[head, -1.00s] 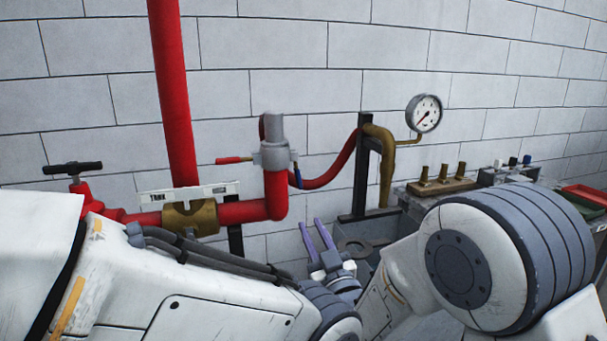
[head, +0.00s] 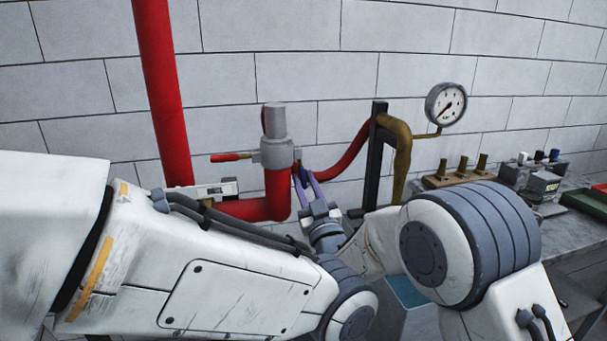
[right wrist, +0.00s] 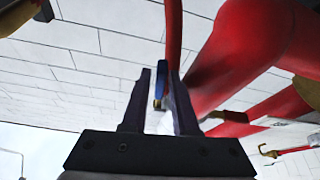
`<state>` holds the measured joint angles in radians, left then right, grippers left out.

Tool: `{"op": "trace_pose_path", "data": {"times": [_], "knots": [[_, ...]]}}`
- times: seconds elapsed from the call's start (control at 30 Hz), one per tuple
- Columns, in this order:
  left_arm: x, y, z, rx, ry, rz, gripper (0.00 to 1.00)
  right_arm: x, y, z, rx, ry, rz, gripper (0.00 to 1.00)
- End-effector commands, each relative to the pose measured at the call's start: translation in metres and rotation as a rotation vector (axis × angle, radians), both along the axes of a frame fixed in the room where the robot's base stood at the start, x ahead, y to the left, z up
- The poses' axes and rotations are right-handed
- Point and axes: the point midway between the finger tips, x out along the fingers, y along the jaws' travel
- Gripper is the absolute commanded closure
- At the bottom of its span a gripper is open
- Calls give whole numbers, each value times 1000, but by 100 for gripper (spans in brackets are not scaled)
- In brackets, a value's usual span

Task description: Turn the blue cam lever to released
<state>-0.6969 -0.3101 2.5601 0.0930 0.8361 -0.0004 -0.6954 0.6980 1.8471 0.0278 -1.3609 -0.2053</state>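The blue cam lever (head: 302,171) hangs on the right side of the grey coupling (head: 277,152), above the red pipe elbow. My right gripper (head: 307,181) reaches up to it from below, with its purple fingers apart. A red cam lever (head: 230,157) sticks out level on the coupling's left side. My left gripper is not in view.
A red hose (head: 345,160) curves from the coupling to a black post (head: 375,165) with a brass pipe and a pressure gauge (head: 446,104). A bench with brass fittings (head: 458,180) stands at right. My arm links hide much of the foreground.

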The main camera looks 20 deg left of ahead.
Motion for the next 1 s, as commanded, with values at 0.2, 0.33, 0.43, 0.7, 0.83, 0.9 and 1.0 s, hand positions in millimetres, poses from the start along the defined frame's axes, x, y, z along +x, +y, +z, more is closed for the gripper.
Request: {"op": "trace_pose_path", "data": {"times": [0.2,0.33,0.43,0.7,0.83,0.9,1.0], "knots": [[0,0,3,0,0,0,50,10,8,5,0,0,0,72],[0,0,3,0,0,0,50,11,8,5,0,0,0,72],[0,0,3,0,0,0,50,11,8,5,0,0,0,72],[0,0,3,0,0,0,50,10,8,5,0,0,0,100],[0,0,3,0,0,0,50,10,8,6,0,0,0,100],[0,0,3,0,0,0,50,10,8,6,0,0,0,100],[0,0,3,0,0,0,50,10,8,6,0,0,0,100]]}}
